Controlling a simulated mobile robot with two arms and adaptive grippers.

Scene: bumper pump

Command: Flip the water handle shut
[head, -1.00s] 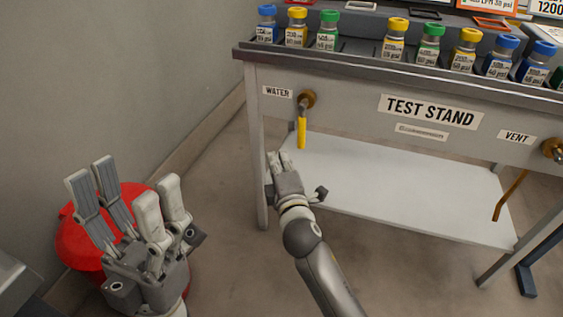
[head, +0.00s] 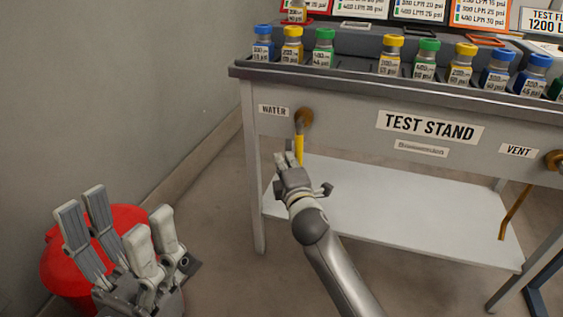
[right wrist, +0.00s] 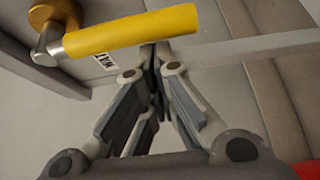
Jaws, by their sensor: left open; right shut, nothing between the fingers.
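The yellow water handle (head: 299,149) hangs down from a brass valve (head: 304,118) beside the WATER label on the test stand's front panel. In the right wrist view the yellow handle (right wrist: 130,33) crosses the top of the picture, just past the fingertips. My right gripper (head: 287,160) is shut and empty, with its fingertips close to the handle's lower end; it also shows in the right wrist view (right wrist: 157,62). I cannot tell if they touch. My left gripper (head: 115,218) is open and empty at the lower left, away from the stand.
The test stand (head: 340,111) carries a row of capped bottles (head: 390,56) on its top. A white lower shelf (head: 400,215) lies under the panel. The vent handle (head: 515,212) hangs at the right. A red round container (head: 65,262) stands behind my left gripper.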

